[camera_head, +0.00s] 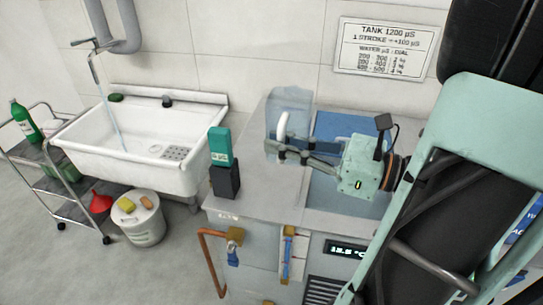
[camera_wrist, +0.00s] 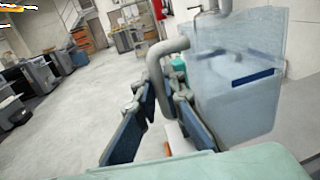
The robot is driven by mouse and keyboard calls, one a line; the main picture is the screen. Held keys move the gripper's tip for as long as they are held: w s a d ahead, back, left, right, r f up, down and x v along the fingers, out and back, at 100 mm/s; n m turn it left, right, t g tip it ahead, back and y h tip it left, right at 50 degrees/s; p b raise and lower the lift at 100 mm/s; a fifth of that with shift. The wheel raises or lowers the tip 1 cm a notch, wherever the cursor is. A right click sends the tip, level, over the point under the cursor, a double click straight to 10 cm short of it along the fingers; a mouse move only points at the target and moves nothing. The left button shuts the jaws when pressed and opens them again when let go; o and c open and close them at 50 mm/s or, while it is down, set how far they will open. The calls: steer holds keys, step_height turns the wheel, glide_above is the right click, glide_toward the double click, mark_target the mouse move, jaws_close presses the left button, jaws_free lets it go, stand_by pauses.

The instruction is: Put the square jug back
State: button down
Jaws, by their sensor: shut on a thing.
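The square jug is a clear, bluish box-shaped vessel (camera_head: 290,105) with a whitish handle on its front. It stands upright at the back of the grey unit's top, behind my gripper (camera_head: 281,152). My gripper comes in from the right, with its fingers at the jug's handle. In the wrist view the jug (camera_wrist: 238,85) fills the right side, with a dark blue mark on its wall. The grey handle (camera_wrist: 160,62) runs down between my fingers (camera_wrist: 164,110), which are closed on it. I cannot tell whether the jug's base touches the top.
A teal meter (camera_head: 220,147) stands in a dark holder left of the gripper. A blue-lined tank (camera_head: 345,125) lies behind and under my wrist. A white sink (camera_head: 140,150) with running water is at left. A bucket (camera_head: 138,218) stands on the floor.

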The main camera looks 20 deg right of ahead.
steer(key=w+f, duration=0.1)
steer(key=w, duration=0.1)
steer(key=w+d+f+b, duration=0.1)
steer(key=w, duration=0.2)
steer(key=w+d+f+b, duration=0.1)
steer(key=w+f, duration=0.1)
steer(key=w, duration=0.1)
steer(key=shift+w+d, duration=0.1)
steer(key=shift+w, duration=0.1)
steer(key=w+f, duration=0.2)
steer(key=w+d+f+b, duration=0.1)
steer(key=w+f, duration=0.1)
steer(key=f, duration=0.1)
steer(key=shift+w+d, duration=0.1)
steer(key=shift+w+d+f+b, duration=0.15)
steer(key=shift+f+b, duration=0.1)
steer(key=shift+f, duration=0.4)
steer(key=shift+w+a+f+b, duration=0.1)
steer(key=shift+f+b, duration=0.15)
steer(key=shift+f, duration=0.4)
steer(key=shift+w+d+f+b, duration=0.15)
steer(key=shift+f+b, duration=0.1)
steer(key=shift+f, duration=0.4)
steer(key=shift+f, duration=0.2)
steer(key=c, duration=2)
jaws_free()
